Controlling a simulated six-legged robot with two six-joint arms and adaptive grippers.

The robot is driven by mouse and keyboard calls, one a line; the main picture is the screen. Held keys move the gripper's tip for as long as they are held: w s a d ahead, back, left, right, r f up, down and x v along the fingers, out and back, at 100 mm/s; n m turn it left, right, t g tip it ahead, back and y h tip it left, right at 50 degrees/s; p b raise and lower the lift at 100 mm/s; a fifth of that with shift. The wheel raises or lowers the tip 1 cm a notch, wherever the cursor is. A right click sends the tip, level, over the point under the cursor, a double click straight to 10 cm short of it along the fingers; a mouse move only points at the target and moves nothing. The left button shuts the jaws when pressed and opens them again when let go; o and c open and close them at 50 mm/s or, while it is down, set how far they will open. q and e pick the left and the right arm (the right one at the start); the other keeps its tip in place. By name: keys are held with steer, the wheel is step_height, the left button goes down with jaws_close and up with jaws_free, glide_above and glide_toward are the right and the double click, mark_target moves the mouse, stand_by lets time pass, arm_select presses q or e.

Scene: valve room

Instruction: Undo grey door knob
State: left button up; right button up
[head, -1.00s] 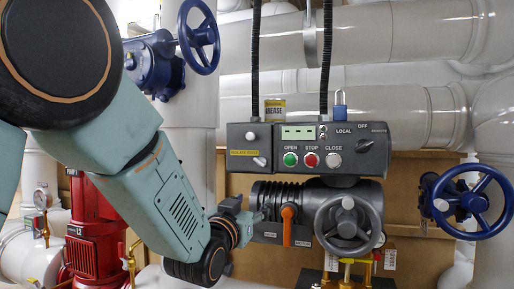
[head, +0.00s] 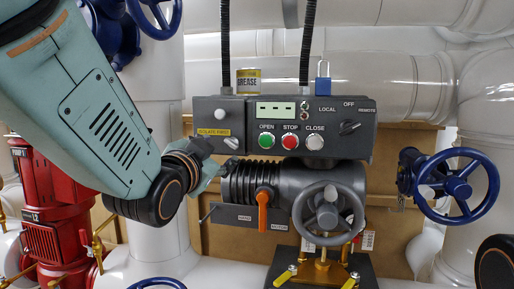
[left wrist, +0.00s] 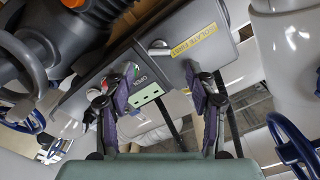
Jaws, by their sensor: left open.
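A grey control box (head: 190,128) carries a small grey knob (head: 231,143) beside its yellow label at the left end. The knob also shows in the left wrist view (left wrist: 160,44), next to the yellow label. I cannot tell surely that this is the door knob; a pale round knob (head: 220,114) sits just above the label. My left gripper (head: 222,166) is near the box's lower left corner, seen from the side. In the left wrist view its fingers (left wrist: 157,88) are spread, with nothing held between them. My right gripper does not show.
Below the box is a ribbed grey actuator (head: 330,178) with an orange lever (head: 263,208) and a grey handwheel (head: 328,215). A blue handwheel (head: 455,187) stands at right. Red equipment (head: 50,210) stands at left. Buttons line the box front.

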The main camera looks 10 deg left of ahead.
mark_target(230, 143)
arm_select(q)
steer(key=w+b, duration=0.3)
steer(key=shift+w+d+f+b, duration=0.15)
steer(key=shift+w+d+b, duration=0.2)
steer(key=shift+b, duration=0.05)
steer(key=shift+w+a, duration=0.15)
steer(key=shift+w, duration=1.1)
steer(key=shift+w+r+p, duration=0.15)
steer(key=shift+r+p, duration=0.05)
steer(key=shift+p, duration=0.15)
steer(key=shift+a+r, duration=0.1)
steer(key=shift+s+r, duration=0.1)
steer(key=shift+s, duration=0.15)
steer(key=shift+w+d, duration=0.25)
steer(key=shift+w, duration=0.1)
steer(key=shift+c, duration=0.3)
steer(key=shift+w+f, duration=0.2)
steer(key=shift+f, duration=0.05)
steer(key=shift+c, duration=0.7)
steer(key=shift+a, duration=0.1)
steer(key=shift+c, duration=0.8)
steer(key=shift+s+a+r, duration=0.1)
steer(key=shift+s, duration=0.15)
steer(key=shift+c, duration=1.4)
steer(key=c, duration=0.5)
steer(key=shift+r, duration=0.1)
